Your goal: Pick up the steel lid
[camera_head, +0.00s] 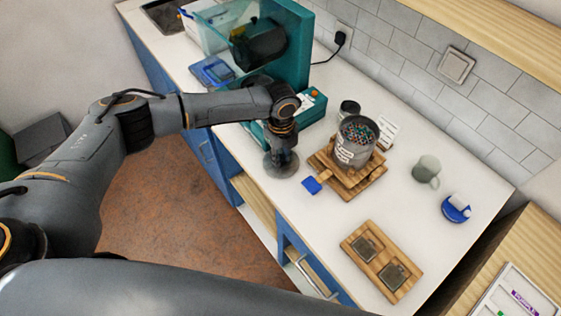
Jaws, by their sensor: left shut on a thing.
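The steel lid (272,170) is a grey round disc at the front edge of the white counter, left of the wooden stand. My left gripper (283,157) points down over it and is shut on it, with the fingers hiding its middle. I cannot tell whether the lid touches the counter or is slightly above it. An open grey tin (353,154) full of coloured beads stands on the wooden stand (367,186). My right gripper is out of view.
A blue piece (312,186) lies right of the lid. A wooden board with two square plates (365,265) is at the front right. A mug (427,167) and a blue holder (455,212) stand further right. A teal machine (292,50) is behind my left arm.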

